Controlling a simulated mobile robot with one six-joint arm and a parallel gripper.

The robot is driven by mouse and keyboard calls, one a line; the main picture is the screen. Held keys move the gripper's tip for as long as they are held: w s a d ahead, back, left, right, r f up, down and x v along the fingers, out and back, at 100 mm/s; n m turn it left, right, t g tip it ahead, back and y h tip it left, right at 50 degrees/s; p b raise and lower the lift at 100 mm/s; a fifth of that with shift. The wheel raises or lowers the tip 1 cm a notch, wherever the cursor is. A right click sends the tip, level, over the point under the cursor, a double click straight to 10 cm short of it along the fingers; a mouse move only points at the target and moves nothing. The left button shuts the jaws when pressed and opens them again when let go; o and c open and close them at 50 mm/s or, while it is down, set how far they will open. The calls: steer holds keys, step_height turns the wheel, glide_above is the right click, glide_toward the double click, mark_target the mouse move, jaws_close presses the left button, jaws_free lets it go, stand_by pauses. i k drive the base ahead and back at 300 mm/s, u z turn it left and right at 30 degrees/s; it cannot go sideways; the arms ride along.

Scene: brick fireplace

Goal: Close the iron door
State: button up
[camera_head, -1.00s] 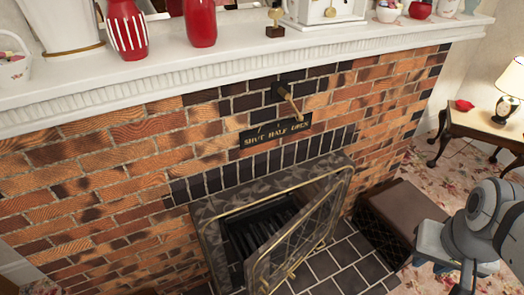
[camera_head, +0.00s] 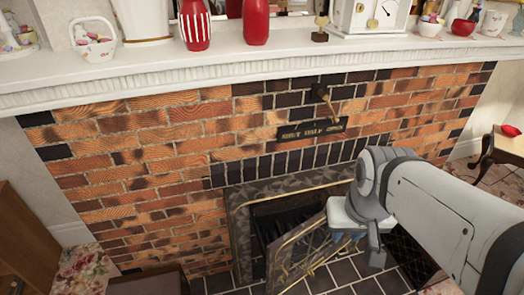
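The iron door (camera_head: 292,258) is a mesh panel with a brass-coloured frame at the fireplace opening (camera_head: 281,214). It stands open at an angle, leaving a dark gap into the firebox on its left. My gripper (camera_head: 358,243) is in front of the door's right part and covers some of it. The fingers point down and overlap the door in the picture; I cannot tell whether they touch it. Nothing is visibly held, and the finger spacing is unclear. The door's right edge is hidden behind my gripper and arm.
A dark stone surround (camera_head: 237,222) frames the opening, with a tiled hearth (camera_head: 340,272) below. A brown box (camera_head: 146,283) stands at the lower left. The white mantel (camera_head: 200,72) carries vases and a clock. A small table (camera_head: 503,150) is at the right.

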mark_target(318, 244)
steer(key=u, duration=1.1)
steer(key=k, duration=0.4)
steer(key=z, duration=1)
